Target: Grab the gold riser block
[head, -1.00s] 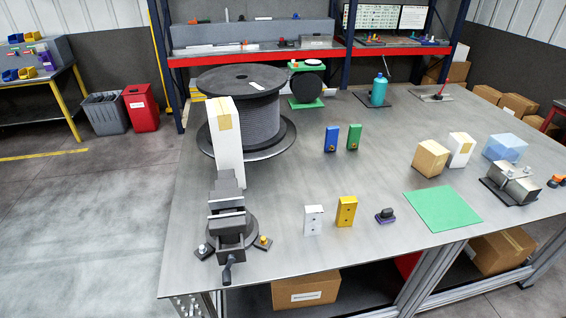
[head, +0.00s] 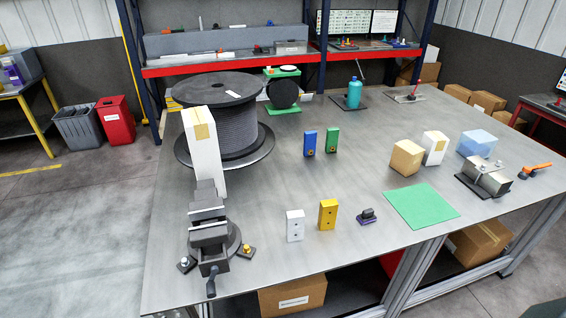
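The gold riser block (head: 327,214) stands upright on the grey metal table, toward the front. It is a yellow-gold block with dark holes in its front face. A white block of similar shape (head: 295,226) stands just to its left. A small dark knob-like part on a purple base (head: 367,216) is to its right. Neither of my grippers shows in the head view.
A dark vise (head: 208,235) stands at the front left, with a tall white box (head: 203,150) and a large cable spool (head: 222,120) behind. Blue (head: 310,143) and green (head: 332,140) blocks stand further back. A green mat (head: 421,203) lies right.

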